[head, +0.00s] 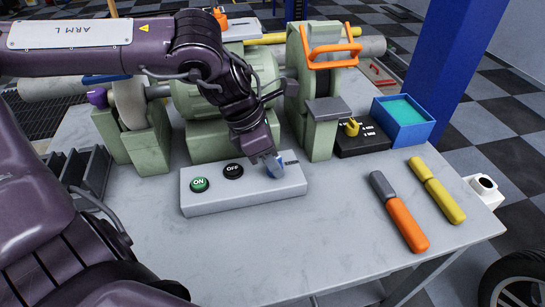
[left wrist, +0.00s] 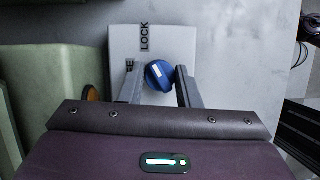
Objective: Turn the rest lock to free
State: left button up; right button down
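The rest lock is a blue knob (head: 274,168) at the right end of a pale grey control box (head: 240,196). In the left wrist view the blue knob (left wrist: 159,77) carries a short white mark on its upper part, slightly tilted. The word LOCK (left wrist: 144,37) is printed above it; a second label left of it is partly hidden by a finger. My left gripper (head: 268,158) reaches down over the knob. In the wrist view its fingers (left wrist: 157,83) stand apart on either side of the knob, with a small gap showing. My right gripper is not in view.
The box has a green ON button (head: 200,184) and a black OFF button (head: 233,171). Green machinery (head: 305,90) stands behind. At right lie orange-handled (head: 405,222) and yellow (head: 440,190) tools, a black switch block (head: 360,140) and a blue bin (head: 403,125). The front tabletop is clear.

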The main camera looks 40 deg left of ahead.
pick_arm(q)
jog(key=shift+c, duration=1.2)
jog(key=shift+n, duration=0.3)
jog(key=shift+f+n+t+y+b, duration=0.1)
jog(key=shift+n+t+y+b, duration=0.35)
jog(key=shift+n, duration=0.45)
jog(key=n+y+b, duration=0.1)
jog(key=n+b, duration=0.1)
jog(key=n, duration=0.2)
jog(key=n+y+b, duration=0.1)
jog(key=n+y, duration=0.1)
jog(key=n, duration=0.2)
jog(key=shift+s+d+n+t+b, duration=0.1)
jog(key=shift+d+n+t+b, duration=0.1)
jog(key=shift+n+t+b, duration=0.15)
jog(key=shift+n+y, duration=0.25)
jog(key=shift+n, duration=0.3)
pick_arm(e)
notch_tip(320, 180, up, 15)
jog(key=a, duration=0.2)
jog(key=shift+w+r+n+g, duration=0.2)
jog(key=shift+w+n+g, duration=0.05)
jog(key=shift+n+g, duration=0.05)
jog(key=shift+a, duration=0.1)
